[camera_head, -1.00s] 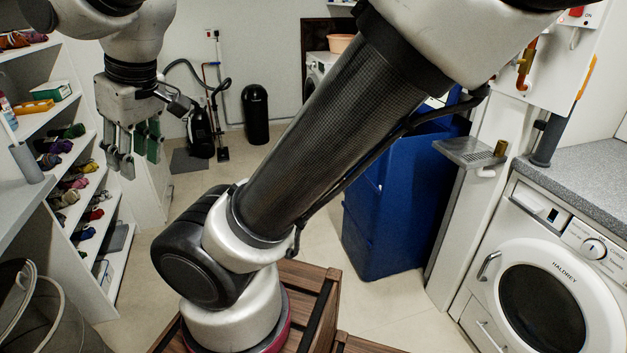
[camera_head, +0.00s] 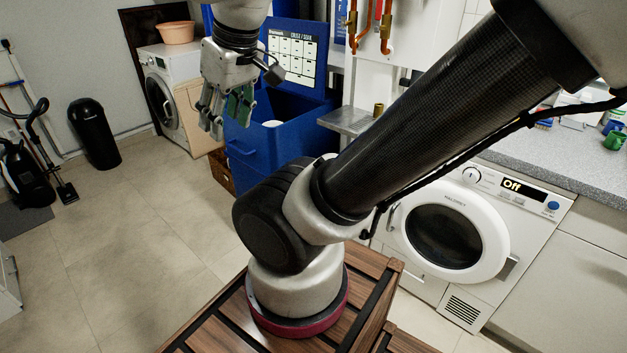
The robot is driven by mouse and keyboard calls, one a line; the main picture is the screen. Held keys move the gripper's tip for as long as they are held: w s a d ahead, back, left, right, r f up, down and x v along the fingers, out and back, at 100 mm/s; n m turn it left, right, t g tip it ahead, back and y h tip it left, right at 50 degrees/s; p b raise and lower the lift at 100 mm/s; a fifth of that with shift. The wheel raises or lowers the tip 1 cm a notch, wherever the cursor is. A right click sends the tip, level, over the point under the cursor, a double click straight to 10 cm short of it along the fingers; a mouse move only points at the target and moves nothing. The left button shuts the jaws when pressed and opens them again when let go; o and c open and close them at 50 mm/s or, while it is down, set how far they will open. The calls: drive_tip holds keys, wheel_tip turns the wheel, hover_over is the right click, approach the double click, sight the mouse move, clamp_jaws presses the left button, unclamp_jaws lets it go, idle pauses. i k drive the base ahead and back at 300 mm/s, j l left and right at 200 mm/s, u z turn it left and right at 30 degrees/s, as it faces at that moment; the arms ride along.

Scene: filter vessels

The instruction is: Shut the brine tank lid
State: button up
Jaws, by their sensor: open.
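The blue brine tank (camera_head: 250,160) stands on the floor behind my arm. Its blue lid (camera_head: 279,28) is up, leaning back, with a white printed chart on its inner face. The tank's top is open, and a white round thing (camera_head: 272,124) shows inside. My gripper (camera_head: 226,110) is open and empty, pointing down. In the picture it overlaps the tank's left edge, in front of and left of the raised lid. I cannot tell its distance from the tank. My arm hides the tank's lower right part.
A small metal shelf (camera_head: 345,121) and pipes (camera_head: 369,22) are right of the tank. A washing machine (camera_head: 447,237) stands under the counter on the right. Another washer (camera_head: 172,85) with a basin (camera_head: 176,33) is behind left.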

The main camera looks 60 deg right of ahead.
sight(300, 46)
drive_tip(key=z, duration=1.05)
drive_tip(key=i+u, duration=0.15)
drive_tip(key=i, duration=0.15)
